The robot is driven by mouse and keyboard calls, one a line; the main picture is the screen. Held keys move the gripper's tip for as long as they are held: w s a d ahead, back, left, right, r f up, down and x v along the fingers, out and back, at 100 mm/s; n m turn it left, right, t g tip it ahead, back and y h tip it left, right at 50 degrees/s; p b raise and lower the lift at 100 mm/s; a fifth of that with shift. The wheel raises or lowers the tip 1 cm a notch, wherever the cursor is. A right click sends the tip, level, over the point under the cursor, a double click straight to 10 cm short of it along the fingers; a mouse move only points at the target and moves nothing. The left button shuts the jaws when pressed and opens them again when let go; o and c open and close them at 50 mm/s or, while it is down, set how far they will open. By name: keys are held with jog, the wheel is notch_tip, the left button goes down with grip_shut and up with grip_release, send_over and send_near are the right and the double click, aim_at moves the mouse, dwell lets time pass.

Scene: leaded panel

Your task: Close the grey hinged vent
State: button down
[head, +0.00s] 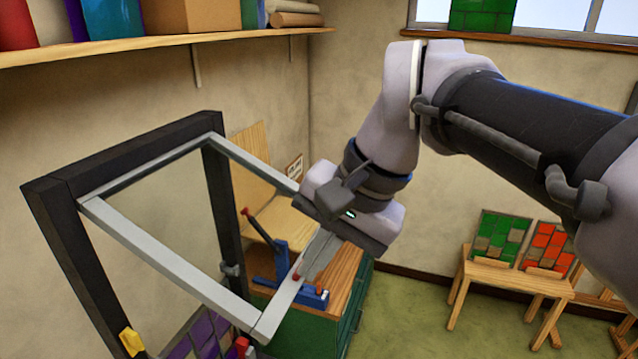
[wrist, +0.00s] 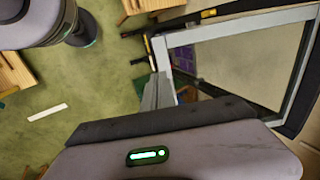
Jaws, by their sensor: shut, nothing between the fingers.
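The grey hinged vent (head: 175,262) is an open rectangular frame around a clear pane. It stands swung out from a dark upright frame (head: 55,215) in the head view. My gripper's fingers are shut and empty, pointing down at the vent's outer bar. In the wrist view the vent (wrist: 240,24) fills the upper right, and my fingers (wrist: 157,88) lie close beside its left bar. I cannot tell whether they touch it. A yellow piece (head: 132,341) sits low on the dark frame.
A green workbench (head: 300,325) with a wooden top and a blue tool (head: 283,265) stands below and behind the vent. A shelf (head: 150,45) runs along the wall above. A small table (head: 510,280) with coloured panels is at right. Green floor lies open between.

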aim_at(285, 307)
jog(key=b+x, duration=0.2)
jog(key=x, duration=0.1)
jog(key=b+x, duration=0.2)
jog(key=x, duration=0.1)
jog(key=b+x, duration=0.2)
jog(key=shift+w+d+f, duration=0.15)
jog(key=shift+w+f, duration=0.25)
jog(key=shift+f, duration=0.05)
jog(key=shift+s+a+f, duration=0.1)
jog(key=shift+a+f, duration=0.15)
jog(key=shift+a, duration=0.05)
jog(key=shift+d, duration=0.15)
